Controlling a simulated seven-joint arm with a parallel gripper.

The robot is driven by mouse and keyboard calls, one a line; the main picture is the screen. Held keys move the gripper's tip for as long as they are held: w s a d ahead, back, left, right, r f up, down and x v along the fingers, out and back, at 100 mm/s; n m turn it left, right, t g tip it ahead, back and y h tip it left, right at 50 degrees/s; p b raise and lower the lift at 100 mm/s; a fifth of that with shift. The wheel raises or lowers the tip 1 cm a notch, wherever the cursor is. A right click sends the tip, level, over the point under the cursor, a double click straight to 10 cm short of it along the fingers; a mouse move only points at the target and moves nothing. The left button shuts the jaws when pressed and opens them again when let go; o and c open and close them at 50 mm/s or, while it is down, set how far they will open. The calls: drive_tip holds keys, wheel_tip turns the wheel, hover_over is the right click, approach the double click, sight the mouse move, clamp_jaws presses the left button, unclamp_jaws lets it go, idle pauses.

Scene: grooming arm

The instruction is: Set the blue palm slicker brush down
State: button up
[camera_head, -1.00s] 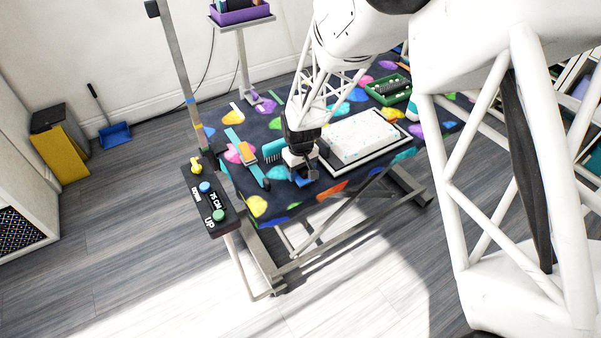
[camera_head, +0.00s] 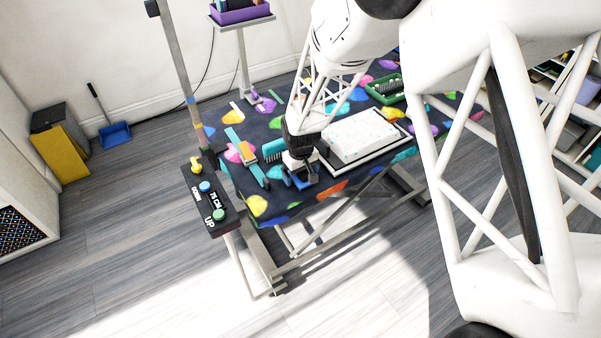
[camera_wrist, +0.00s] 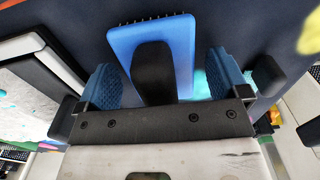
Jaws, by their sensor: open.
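The blue palm slicker brush (camera_wrist: 185,45) has a flat blue pad, fine pins along its far edge and a black handle (camera_wrist: 153,70). In the head view a blue part of the brush (camera_head: 300,182) shows at the table top, mostly hidden by my gripper. My gripper (camera_wrist: 160,68) is open, with its blue-padded fingers on either side of the handle. A gap shows between each finger and the handle. The brush appears to rest on the dark, colourfully patterned grooming table (camera_head: 330,190), near its front edge.
A white speckled block on a black-edged tray (camera_head: 402,141) stands close to the right. A teal brush (camera_head: 272,149) and a long blue-and-orange item (camera_head: 246,155) lie to the left. A green tray (camera_head: 371,91) is at the back right. A control box (camera_head: 207,200) and post flank the left edge.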

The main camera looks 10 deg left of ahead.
drive_tip(key=shift+r, duration=0.1)
wheel_tip(320, 180, up, 12)
drive_tip(key=shift+f, duration=0.2)
drive_tip(key=shift+r, duration=0.25)
idle(0.3)
idle(0.8)
drive_tip(key=shift+d+r, duration=0.2)
drive_tip(key=s+d+r+m, duration=0.2)
drive_tip(key=s+d+r, duration=0.1)
drive_tip(key=d+r, duration=0.35)
drive_tip(key=s+d+r+m+t, duration=0.1)
drive_tip(key=s+d+r, duration=0.35)
drive_tip(key=d, duration=0.35)
drive_tip(key=s+d+r+m, duration=0.2)
drive_tip(key=s+d+r, duration=0.1)
drive_tip(key=d+r, duration=0.4)
drive_tip(key=s+d+r+m, duration=0.2)
drive_tip(key=s+d, duration=0.4)
drive_tip(key=s, duration=0.3)
drive_tip(key=s+d+r+m+t, duration=0.1)
drive_tip(key=s+d+r+m, duration=0.1)
drive_tip(key=s+d, duration=0.5)
drive_tip(key=s, duration=0.3)
drive_tip(key=shift+s+r+t, duration=0.2)
drive_tip(key=shift+r+t, duration=0.1)
drive_tip(key=shift+r, duration=0.1)
